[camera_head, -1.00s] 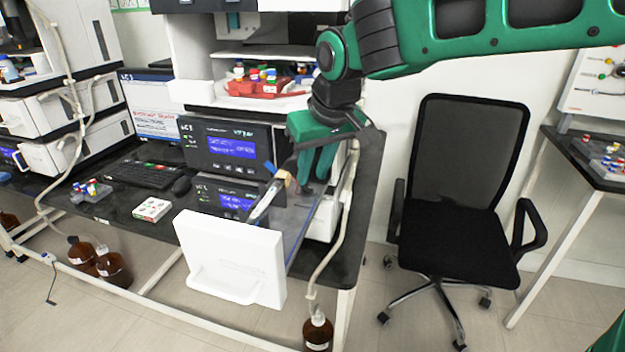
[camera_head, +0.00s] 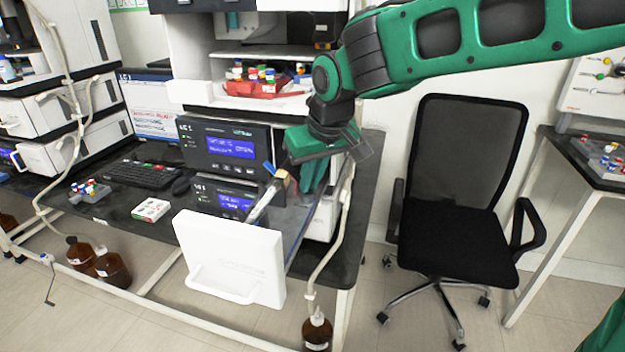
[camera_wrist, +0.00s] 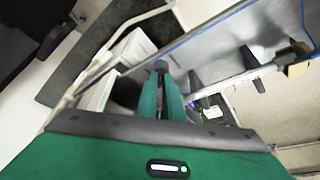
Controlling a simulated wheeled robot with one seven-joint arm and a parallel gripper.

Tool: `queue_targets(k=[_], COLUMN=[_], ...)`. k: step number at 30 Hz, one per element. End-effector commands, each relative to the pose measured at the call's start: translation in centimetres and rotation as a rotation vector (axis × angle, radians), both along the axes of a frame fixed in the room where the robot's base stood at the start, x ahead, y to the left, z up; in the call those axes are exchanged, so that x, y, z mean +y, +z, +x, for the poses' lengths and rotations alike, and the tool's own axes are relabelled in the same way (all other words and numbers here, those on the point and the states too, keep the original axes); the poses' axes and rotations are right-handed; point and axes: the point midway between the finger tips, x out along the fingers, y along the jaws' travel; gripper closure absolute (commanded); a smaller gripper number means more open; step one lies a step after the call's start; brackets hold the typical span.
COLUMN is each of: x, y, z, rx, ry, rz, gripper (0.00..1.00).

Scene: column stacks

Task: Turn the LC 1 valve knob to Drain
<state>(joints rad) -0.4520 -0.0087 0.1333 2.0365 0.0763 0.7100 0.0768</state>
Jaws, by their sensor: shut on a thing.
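My gripper (camera_head: 312,172) is at the right side of the instrument stack, beside the open white front door. In the wrist view its two green fingers (camera_wrist: 161,84) are closed together at a small dark rounded part (camera_wrist: 160,66), which looks like the valve knob. The fingers hide most of it, so I cannot read its pointer position or any Drain mark. In the head view my gripper hides the knob. The lower unit with a lit blue display (camera_head: 235,203) is partly hidden behind the door.
The open white door (camera_head: 228,258) juts out at the front. A syringe-like part (camera_head: 264,203) and a clear panel stand left of my gripper. A pale tube (camera_head: 335,235) hangs to a brown bottle (camera_head: 317,330). A black chair (camera_head: 455,190) stands at right.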

Motion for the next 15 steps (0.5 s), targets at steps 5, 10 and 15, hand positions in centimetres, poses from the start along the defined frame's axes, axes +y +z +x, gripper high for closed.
queue_targets(k=[5, 10, 15], x=[-0.17, -0.22, -0.29], y=[-0.08, -0.08, -0.11], z=[0.14, 0.23, 0.32], rx=[0.003, 0.002, 0.002], ry=[0.037, 0.132, 0.253], rz=[-0.003, -0.002, -0.001], gripper=[1.0, 1.0, 1.0])
